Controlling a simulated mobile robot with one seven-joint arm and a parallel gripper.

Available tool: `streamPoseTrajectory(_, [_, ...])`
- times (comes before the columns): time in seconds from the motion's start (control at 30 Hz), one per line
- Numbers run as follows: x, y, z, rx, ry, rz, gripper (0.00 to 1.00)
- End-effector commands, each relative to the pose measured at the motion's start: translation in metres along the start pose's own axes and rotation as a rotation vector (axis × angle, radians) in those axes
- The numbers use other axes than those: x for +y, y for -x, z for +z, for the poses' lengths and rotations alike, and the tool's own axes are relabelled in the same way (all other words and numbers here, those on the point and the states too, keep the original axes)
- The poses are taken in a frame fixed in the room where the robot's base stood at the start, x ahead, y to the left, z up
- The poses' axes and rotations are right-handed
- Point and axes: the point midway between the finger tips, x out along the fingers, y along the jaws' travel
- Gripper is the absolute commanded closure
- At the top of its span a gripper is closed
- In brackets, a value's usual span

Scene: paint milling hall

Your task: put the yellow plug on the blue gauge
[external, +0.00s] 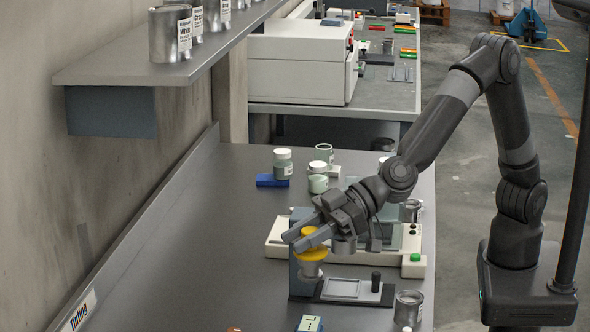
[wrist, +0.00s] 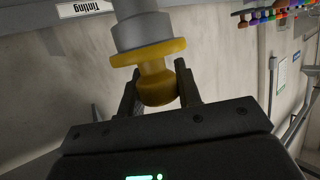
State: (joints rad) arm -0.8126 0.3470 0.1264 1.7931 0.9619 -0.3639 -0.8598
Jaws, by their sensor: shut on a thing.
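My gripper (external: 308,232) is shut on the yellow plug (external: 311,254), low over the near part of the bench. In the wrist view the plug's yellow knob (wrist: 157,88) sits between my two fingers (wrist: 156,72). A wide yellow flange and a grey cylinder extend beyond it; whether the cylinder belongs to the plug is unclear. A pale tapered part shows just under the plug in the external view. A blue block (external: 266,181) lies farther back by a jar, and a small blue device with a display (external: 311,323) is at the front edge. Which is the blue gauge is unclear.
A blue-grey stand (external: 299,284) with a tray plate (external: 345,289) is beside and below my gripper. A pale machine with a green button (external: 414,258) is behind. Jars (external: 283,163) and a metal can (external: 408,309) stand around. The bench's left side is clear.

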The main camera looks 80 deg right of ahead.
Motion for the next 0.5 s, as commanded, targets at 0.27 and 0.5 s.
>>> streamPoseTrajectory(0.27, [0.002, -0.017, 0.046, -0.004, 0.0, 0.002, 0.95])
streamPoseTrajectory(0.5, [0.001, -0.024, 0.065, -0.002, -0.001, 0.001, 0.95])
